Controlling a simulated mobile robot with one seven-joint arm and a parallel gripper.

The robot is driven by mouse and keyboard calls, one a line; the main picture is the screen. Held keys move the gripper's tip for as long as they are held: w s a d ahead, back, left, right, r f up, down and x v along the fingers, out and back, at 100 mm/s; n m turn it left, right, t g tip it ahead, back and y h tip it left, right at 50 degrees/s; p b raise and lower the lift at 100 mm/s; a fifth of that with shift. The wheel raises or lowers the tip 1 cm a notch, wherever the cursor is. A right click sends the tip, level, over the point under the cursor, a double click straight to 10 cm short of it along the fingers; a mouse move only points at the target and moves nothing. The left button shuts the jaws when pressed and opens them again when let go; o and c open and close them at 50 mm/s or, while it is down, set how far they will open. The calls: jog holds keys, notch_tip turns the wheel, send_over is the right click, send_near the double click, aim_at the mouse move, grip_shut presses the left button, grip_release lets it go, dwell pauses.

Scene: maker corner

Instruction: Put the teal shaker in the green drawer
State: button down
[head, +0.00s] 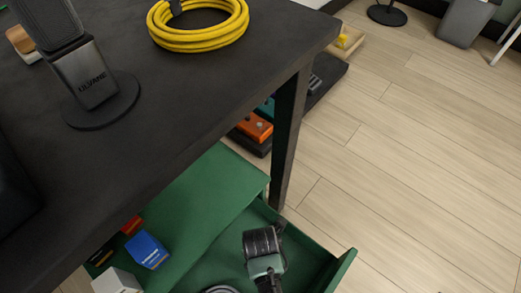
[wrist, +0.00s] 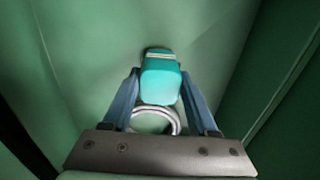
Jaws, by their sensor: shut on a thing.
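The teal shaker (wrist: 160,82) is between the two blue fingers of my gripper (wrist: 160,92) in the wrist view, with a pale band near its far end. My gripper is shut on it. Green surfaces surround it, so it is inside or just over the green drawer (head: 315,243). Whether it touches the drawer floor I cannot tell. The drawer stands pulled open under the table in the head view. The shaker and my fingertips cannot be made out in the head view.
A silvery ring (wrist: 157,109) lies near the shaker.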

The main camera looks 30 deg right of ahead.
jog(key=shift+f, duration=0.45)
jog(key=shift+f, duration=0.15)
jog(key=shift+c, duration=0.9)
grip_release()
notch_tip(320, 180, up, 12)
jog(key=p, duration=0.7)
jog(key=shift+r+p, duration=0.2)
jog(key=shift+p, duration=0.15)
